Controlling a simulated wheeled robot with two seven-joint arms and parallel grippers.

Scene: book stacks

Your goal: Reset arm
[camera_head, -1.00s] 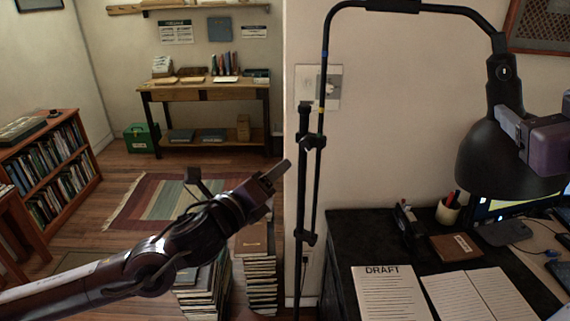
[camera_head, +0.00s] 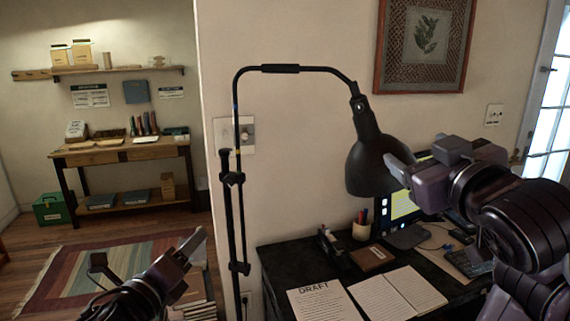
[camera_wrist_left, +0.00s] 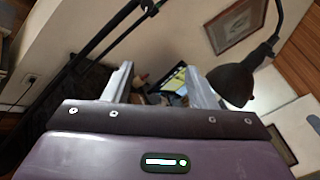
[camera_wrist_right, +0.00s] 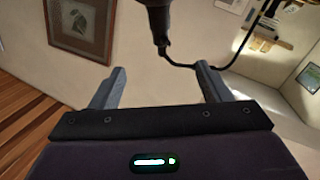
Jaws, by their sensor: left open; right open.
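My left gripper (camera_head: 188,245) is at the lower left of the head view, in front of the rug and left of the lamp stand. In the left wrist view its two fingers (camera_wrist_left: 158,85) stand apart with nothing between them. My right gripper (camera_head: 400,165) is at the right of the head view, raised above the desk and overlapping the lamp shade's right side. In the right wrist view its fingers (camera_wrist_right: 160,88) are spread and empty, with the wall behind them.
A black floor lamp (camera_head: 238,170) stands beside the dark desk (camera_head: 275,258); its shade (camera_head: 372,160) hangs close to my right gripper. Draft papers (camera_head: 322,302) and an open notebook (camera_head: 400,292) lie on the desk. Book stacks (camera_head: 196,308) stand beside my left gripper.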

